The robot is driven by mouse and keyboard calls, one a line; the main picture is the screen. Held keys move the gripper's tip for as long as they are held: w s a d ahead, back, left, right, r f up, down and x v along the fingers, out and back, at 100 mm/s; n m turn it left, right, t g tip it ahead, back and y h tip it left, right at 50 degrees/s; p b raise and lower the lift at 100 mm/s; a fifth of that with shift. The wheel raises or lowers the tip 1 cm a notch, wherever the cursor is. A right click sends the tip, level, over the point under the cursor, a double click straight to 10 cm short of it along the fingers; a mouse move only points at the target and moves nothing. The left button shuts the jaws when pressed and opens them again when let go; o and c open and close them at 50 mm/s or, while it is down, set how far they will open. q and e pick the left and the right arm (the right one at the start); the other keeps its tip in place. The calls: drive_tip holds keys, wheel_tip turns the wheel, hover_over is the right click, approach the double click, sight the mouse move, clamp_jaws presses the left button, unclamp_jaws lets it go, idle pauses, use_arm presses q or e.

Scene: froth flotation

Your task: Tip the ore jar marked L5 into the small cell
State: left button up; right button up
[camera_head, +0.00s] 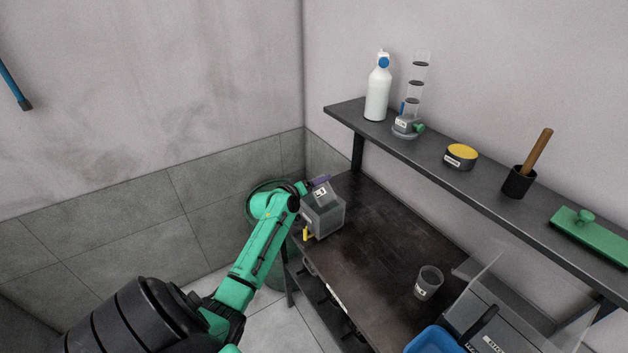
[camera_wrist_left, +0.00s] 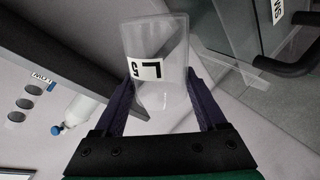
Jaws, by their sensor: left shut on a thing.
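The ore jar (camera_wrist_left: 160,50) is a clear jar with a white label reading L5. My left gripper (camera_wrist_left: 160,112) is shut on it, with one purple finger on each side. In the head view the jar's label (camera_head: 320,191) shows tilted above a grey see-through box (camera_head: 325,221), and the left gripper (camera_head: 318,184) is there too, partly hidden. The box, which looks like the small cell, stands at the table's far left corner and has a yellow part low on its front. I cannot tell whether ore is in the jar. My right gripper is not in view.
Another labelled clear jar (camera_head: 428,283) stands on the dark table (camera_head: 385,225), near a blue container (camera_head: 433,341) and clear panels (camera_head: 505,285). A shelf (camera_head: 480,188) above holds a white bottle (camera_head: 377,94), a cylinder and other tools. The middle of the table is clear.

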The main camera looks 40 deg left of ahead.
use_arm(q)
drive_tip(key=shift+f+m+b, duration=0.2)
drive_tip(key=shift+m+b, duration=0.15)
drive_tip(key=shift+m, duration=0.05)
drive_tip(key=m+b, duration=0.1)
drive_tip(key=w+a+f+m+t+y+b, duration=0.1)
drive_tip(key=b, duration=0.1)
drive_tip(key=shift+f, duration=0.25)
drive_tip(key=m+t+b, duration=0.1)
drive_tip(key=m+b, duration=0.1)
drive_tip(key=b, duration=0.2)
drive_tip(key=m+y+b, duration=0.1)
drive_tip(key=m+b, duration=0.1)
drive_tip(key=b, duration=0.2)
drive_tip(key=shift+s+d+r+m+t+y, duration=0.2)
drive_tip(key=shift+m+t+y, duration=0.1)
drive_tip(key=shift+m+t, duration=0.1)
drive_tip(key=shift+r+m+b, duration=0.1)
drive_tip(key=shift+m+b, duration=0.2)
drive_tip(key=shift+b, duration=0.4)
drive_tip(key=shift+r, duration=0.15)
